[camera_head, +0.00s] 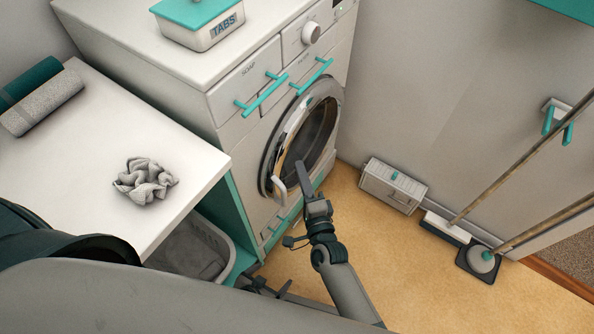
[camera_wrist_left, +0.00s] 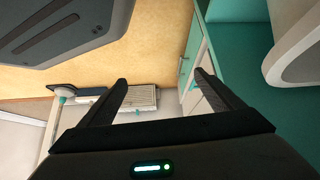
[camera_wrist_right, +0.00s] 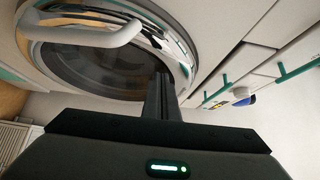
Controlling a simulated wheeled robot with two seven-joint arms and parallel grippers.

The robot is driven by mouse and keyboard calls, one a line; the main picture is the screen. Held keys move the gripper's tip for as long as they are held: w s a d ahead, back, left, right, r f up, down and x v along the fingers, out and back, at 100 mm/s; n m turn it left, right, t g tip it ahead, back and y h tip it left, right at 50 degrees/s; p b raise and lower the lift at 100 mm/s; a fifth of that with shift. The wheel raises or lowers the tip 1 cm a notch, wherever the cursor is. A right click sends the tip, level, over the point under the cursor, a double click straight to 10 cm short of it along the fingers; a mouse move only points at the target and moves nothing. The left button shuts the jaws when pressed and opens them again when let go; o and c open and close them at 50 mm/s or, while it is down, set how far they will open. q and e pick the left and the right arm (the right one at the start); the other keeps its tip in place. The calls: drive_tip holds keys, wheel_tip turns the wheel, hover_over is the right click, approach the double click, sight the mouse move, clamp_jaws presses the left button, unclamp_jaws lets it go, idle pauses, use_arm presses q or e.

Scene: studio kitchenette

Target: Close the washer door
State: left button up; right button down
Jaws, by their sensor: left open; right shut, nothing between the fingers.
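The white washer (camera_head: 235,115) stands at the centre of the head view. Its round door (camera_head: 316,130) has a dark window, a chrome ring and a pale curved handle (camera_head: 279,190) at the lower left. The door lies close to the front panel; I cannot tell whether it is latched. My right gripper (camera_head: 302,168) is shut and empty in front of the door's lower part, beside the handle. The right wrist view shows the door window (camera_wrist_right: 95,70) and handle (camera_wrist_right: 85,36) just beyond the fingers. My left gripper (camera_wrist_left: 160,80) is open and empty, low down, partly hidden in the head view.
A counter (camera_head: 95,215) with a crumpled cloth (camera_head: 146,181) and rolled towels is at the left, a laundry basket (camera_head: 190,250) below it. A tabs box (camera_head: 205,30) sits on the washer. A grey case (camera_head: 393,185) and a broom and mop stand at the right. Floor between is clear.

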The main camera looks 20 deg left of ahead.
use_arm(q)
drive_tip(key=shift+s+a+f+g+b, duration=0.35)
drive_tip(key=shift+a+f+g+b, duration=0.25)
drive_tip(key=shift+f+b, duration=0.15)
use_arm(e)
drive_tip(key=s, duration=1)
use_arm(q)
drive_tip(key=shift+s+f, duration=0.1)
drive_tip(key=shift+s, duration=0.05)
use_arm(e)
drive_tip(key=shift+a+f, duration=0.1)
drive_tip(key=shift+f, duration=0.05)
drive_tip(key=s+d+f+n+g+h, duration=0.2)
drive_tip(key=d+f+n, duration=0.2)
drive_tip(key=d+f, duration=0.5)
drive_tip(key=s+d+f+n+g+h, duration=0.1)
drive_tip(key=d+f+n+g+h, duration=0.25)
drive_tip(key=f, duration=0.95)
drive_tip(key=s+d+f+n+g+h, duration=0.1)
drive_tip(key=s+d+f+n, duration=0.2)
drive_tip(key=s+d+f, duration=0.2)
drive_tip(key=s+d+f+n+g+h, duration=0.1)
drive_tip(key=s+d+f+n+g, duration=0.1)
drive_tip(key=s+d+f, duration=0.3)
drive_tip(key=d+f+n, duration=0.1)
drive_tip(key=d+f, duration=0.3)
drive_tip(key=d, duration=0.4)
drive_tip(key=shift+d+f, duration=0.25)
drive_tip(key=shift+f, duration=0.1)
